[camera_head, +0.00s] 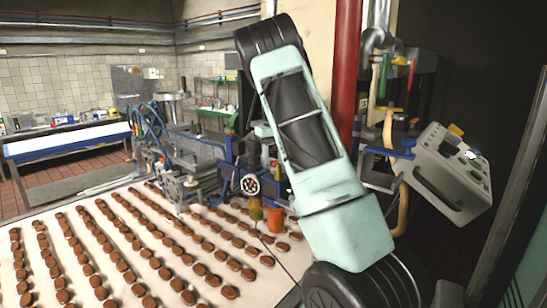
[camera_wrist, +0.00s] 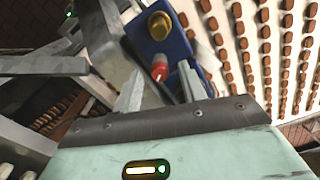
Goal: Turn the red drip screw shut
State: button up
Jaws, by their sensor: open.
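My gripper (camera_wrist: 161,74) is open, with one grey finger to the left of the red screw and one to the right. The screw appears between the fingers in the picture; I cannot tell how far it is in depth or whether a finger touches it. In the head view my arm covers the middle, and I cannot make out the gripper or the screw.
A brass knob (camera_wrist: 160,25) sits on the blue block, close above the screw. Grey metal bars (camera_wrist: 45,66) lie to the left. Rows of brown biscuits cover a pale conveyor (camera_head: 60,217). A grey control box (camera_head: 446,172) stands right of my arm.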

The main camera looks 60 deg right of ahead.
grip_shut()
